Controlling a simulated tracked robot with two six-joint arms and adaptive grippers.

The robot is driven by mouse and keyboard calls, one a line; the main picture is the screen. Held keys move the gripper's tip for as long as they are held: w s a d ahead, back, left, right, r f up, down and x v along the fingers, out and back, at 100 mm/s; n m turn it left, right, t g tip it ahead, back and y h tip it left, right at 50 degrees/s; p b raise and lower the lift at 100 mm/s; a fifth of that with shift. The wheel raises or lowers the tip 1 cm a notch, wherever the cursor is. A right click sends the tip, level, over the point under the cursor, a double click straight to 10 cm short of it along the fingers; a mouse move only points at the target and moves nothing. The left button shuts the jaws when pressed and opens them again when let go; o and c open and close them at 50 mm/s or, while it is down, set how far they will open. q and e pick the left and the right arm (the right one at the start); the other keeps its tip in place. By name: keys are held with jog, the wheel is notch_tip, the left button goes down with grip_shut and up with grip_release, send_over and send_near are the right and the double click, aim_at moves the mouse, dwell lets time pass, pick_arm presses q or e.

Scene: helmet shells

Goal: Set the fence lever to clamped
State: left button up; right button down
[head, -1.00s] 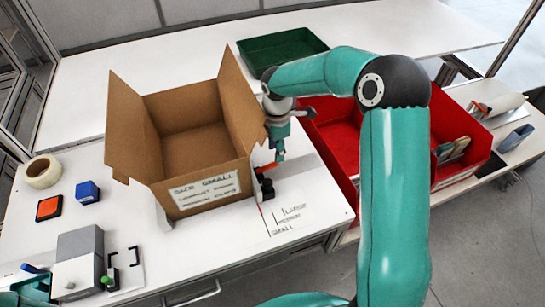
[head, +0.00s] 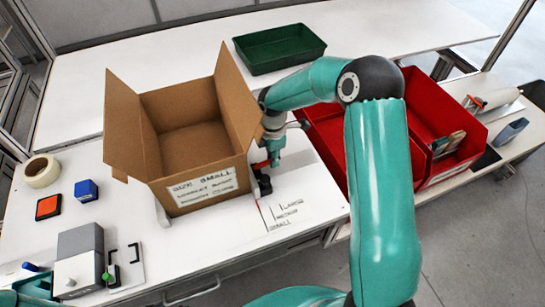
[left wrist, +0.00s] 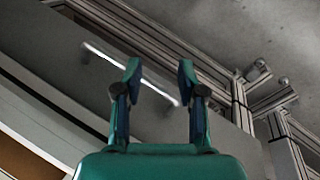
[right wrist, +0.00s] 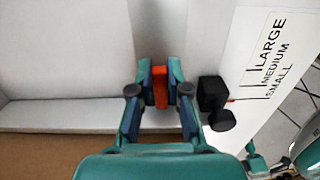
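The fence lever (right wrist: 160,87) is a red-orange bar, upright in the right wrist view. It also shows in the head view (head: 261,165), just right of the cardboard box. My right gripper (right wrist: 160,84) has its two fingers closed against the sides of the lever; it reaches down there in the head view (head: 274,160). A black clamp block with a round knob (right wrist: 214,98) sits right of the fingers. My left gripper (left wrist: 158,80) is open and empty in the left wrist view, above a drawer front with a bar handle.
The open cardboard box (head: 200,190) stands close on the left of the lever. A size label (head: 284,212) reading large, medium, small lies in front. Red bins (head: 345,145) stand to the right, a green tray (head: 280,48) behind. A grey device (head: 80,260) is at front left.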

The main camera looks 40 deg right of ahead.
jog(key=shift+d+f+y, duration=0.2)
jog(key=shift+f+y, duration=0.2)
jog(key=shift+y, duration=0.2)
jog(key=shift+f+t+y, duration=0.25)
jog(key=shift+t+y, duration=0.05)
jog(key=shift+y, duration=0.3)
jog(key=c, duration=1.1)
grip_release()
jog(key=v, duration=1.2)
